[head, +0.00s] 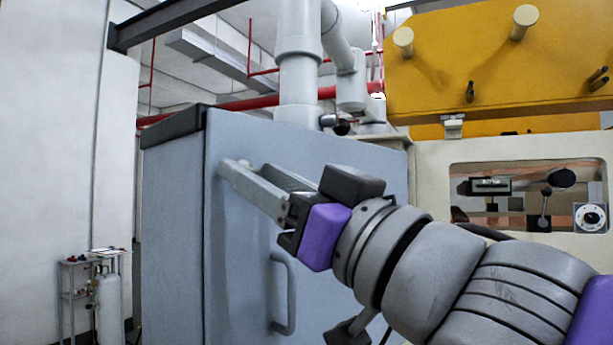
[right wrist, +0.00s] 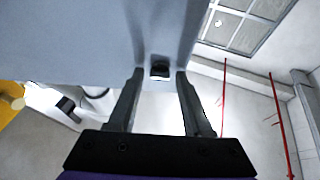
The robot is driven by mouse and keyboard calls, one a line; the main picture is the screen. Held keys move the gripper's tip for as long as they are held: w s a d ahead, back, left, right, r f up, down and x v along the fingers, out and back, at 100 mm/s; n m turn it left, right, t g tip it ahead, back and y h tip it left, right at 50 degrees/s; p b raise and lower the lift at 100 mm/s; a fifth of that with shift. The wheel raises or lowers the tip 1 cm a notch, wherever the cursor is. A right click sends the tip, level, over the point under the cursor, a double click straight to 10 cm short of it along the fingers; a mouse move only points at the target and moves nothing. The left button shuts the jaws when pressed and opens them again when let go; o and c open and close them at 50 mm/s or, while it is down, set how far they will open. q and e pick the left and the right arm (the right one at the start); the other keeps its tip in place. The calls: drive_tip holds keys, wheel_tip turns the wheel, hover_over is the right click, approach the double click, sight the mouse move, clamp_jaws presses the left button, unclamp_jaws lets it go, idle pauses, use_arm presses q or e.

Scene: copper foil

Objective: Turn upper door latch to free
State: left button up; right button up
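The grey-blue cabinet door (head: 245,250) stands shut in the head view. A small dark piece, which looks like the upper door latch (right wrist: 160,70), sits near the door's edge in the right wrist view. My right gripper (head: 246,169) reaches to the upper left of the door in the head view. In the right wrist view its two fingers (right wrist: 160,76) are spread, one on each side of the latch, with a small gap on both sides. The latch is hidden behind the gripper in the head view, and its turn angle is hard to tell. My left gripper is not in view.
A vertical door handle (head: 289,294) is below my right gripper. A thick grey pipe (head: 298,75) rises from the cabinet top. A yellow machine part (head: 480,60) and a beige panel (head: 430,175) stand at right. A gas cylinder (head: 109,304) stands at lower left.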

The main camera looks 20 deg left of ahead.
clamp_jaws()
